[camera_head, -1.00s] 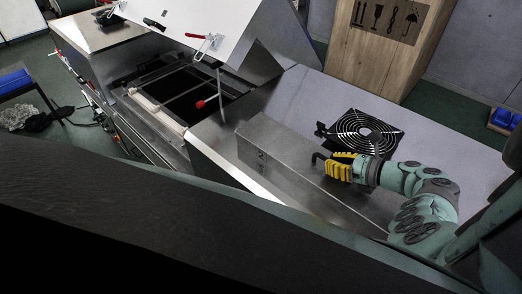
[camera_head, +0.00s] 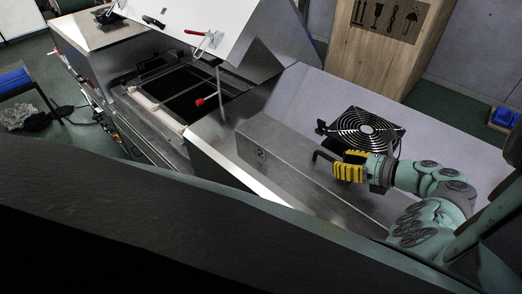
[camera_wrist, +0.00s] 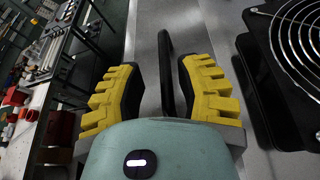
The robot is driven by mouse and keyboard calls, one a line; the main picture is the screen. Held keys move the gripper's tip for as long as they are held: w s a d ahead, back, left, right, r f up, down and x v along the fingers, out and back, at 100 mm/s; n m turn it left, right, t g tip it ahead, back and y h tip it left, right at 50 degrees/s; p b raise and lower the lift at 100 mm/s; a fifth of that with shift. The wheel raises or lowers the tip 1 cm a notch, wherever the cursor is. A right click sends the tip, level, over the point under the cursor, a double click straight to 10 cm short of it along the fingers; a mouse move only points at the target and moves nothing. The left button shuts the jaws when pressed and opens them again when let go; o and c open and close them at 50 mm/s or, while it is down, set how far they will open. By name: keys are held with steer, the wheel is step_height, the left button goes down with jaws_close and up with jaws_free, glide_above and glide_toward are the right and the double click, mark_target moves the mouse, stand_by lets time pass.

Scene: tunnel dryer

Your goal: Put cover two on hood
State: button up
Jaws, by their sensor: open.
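Cover two (camera_head: 300,168) is a long metal box-like cover with a "2" on its end face. It lies on the metal surface in the middle of the head view. A dark bent handle (camera_head: 322,158) rises from it. My gripper (camera_head: 345,166) is open at the handle, its yellow pads beside it. In the wrist view the handle (camera_wrist: 166,75) stands between the two yellow pads (camera_wrist: 160,92), with a visible gap on each side. I cannot tell which part is the hood.
A black round fan guard (camera_head: 366,132) lies just behind the gripper; it also shows at the right of the wrist view (camera_wrist: 300,40). The dryer's open frame (camera_head: 190,85) and raised white lid (camera_head: 215,30) stand left. A wooden crate (camera_head: 375,50) stands behind.

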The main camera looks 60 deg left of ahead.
steer(key=p+v, duration=0.1)
steer(key=v, duration=0.7)
steer(key=shift+w+d+r, duration=0.1)
steer(key=shift+d+r, duration=0.15)
steer(key=shift+d, duration=0.3)
